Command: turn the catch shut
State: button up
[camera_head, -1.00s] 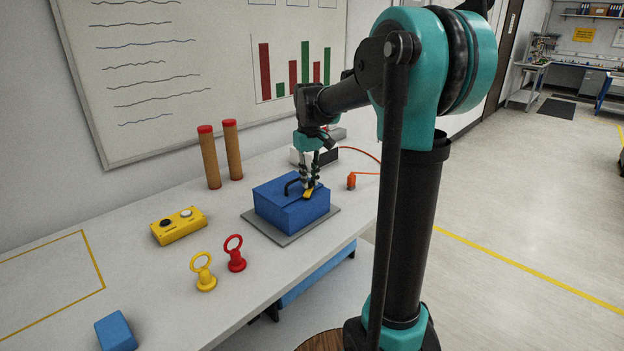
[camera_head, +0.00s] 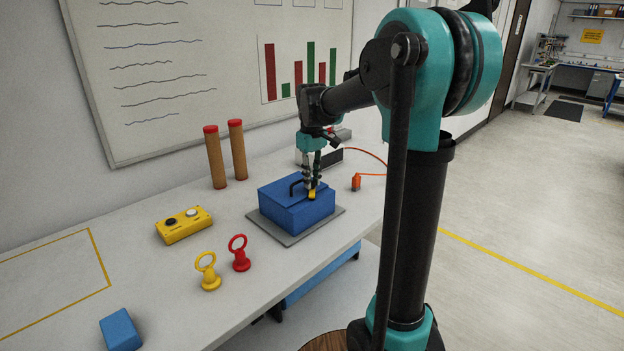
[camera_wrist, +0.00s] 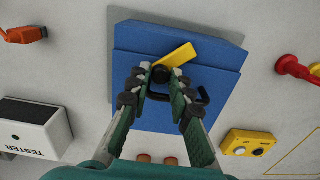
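The blue box (camera_head: 290,214) stands with its lid down, a black handle (camera_head: 296,183) on top. The yellow catch (camera_head: 312,195) is at the lid's front edge. In the wrist view the catch (camera_wrist: 178,54) lies aslant, its free end pointing up and right across the lid edge; its other end is at a dark round knob (camera_wrist: 160,74). My gripper (camera_head: 311,186) points down over the box. In the wrist view its fingertips (camera_wrist: 161,72) stand on both sides of the knob and seem closed on it. The exact finger contact is partly hidden.
The box rests on a grey plate (camera_head: 267,231). A white tester (camera_wrist: 34,126), an orange plug (camera_head: 356,183), a yellow button box (camera_head: 184,225), red (camera_head: 240,257) and yellow (camera_head: 209,275) ringed pieces and two brown posts (camera_head: 215,160) stand around it.

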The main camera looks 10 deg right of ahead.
jog(key=o, duration=0.3)
notch_tip(320, 180, up, 12)
dwell(0.6)
jog(key=shift+c, duration=0.5)
